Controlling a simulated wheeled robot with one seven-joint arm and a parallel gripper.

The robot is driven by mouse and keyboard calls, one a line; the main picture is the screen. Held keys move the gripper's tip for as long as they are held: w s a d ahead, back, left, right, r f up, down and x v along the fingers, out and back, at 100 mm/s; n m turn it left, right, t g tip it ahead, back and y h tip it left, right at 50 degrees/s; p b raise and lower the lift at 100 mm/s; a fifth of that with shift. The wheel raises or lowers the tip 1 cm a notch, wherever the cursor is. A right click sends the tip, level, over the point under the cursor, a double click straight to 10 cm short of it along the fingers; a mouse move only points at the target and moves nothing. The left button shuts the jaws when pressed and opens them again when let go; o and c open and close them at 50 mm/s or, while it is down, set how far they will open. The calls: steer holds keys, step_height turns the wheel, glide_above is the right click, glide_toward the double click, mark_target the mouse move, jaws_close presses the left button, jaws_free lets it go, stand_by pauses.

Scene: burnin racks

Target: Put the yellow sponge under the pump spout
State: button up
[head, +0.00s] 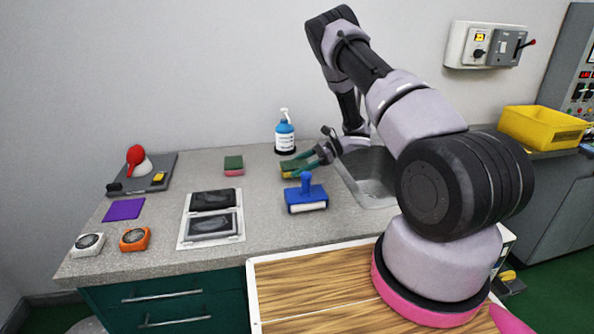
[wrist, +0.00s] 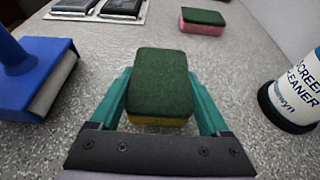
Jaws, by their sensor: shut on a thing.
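My gripper (head: 306,162) is shut on the yellow sponge (head: 289,169), which has a dark green scouring top. In the wrist view the sponge (wrist: 161,85) sits between the two teal fingers (wrist: 162,103), green side up with a yellow edge at the bottom. I cannot tell whether it touches the counter. The pump bottle (head: 285,135), blue and white with a white spout (head: 285,113), stands upright just behind the sponge. In the wrist view the bottle (wrist: 297,90) is at the right edge, apart from the sponge, with its spout out of view.
A pink sponge with green top (head: 233,166) lies to the left. A blue-handled tool (head: 306,196) stands close in front of the gripper. The sink (head: 370,176) is to the right. A white tray (head: 211,242) with dark pads lies at left. Counter between the sponges is clear.

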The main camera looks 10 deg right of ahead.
steer(key=shift+f, duration=0.65)
steer(key=shift+f, duration=0.1)
steer(key=o, duration=1.1)
steer(key=shift+o, duration=0.2)
steer(key=shift+d+r, duration=0.2)
steer(key=shift+d, duration=0.05)
steer(key=v, duration=0.6)
steer(key=shift+d, duration=0.15)
steer(key=shift+d+r, duration=0.2)
steer(key=shift+d, duration=0.1)
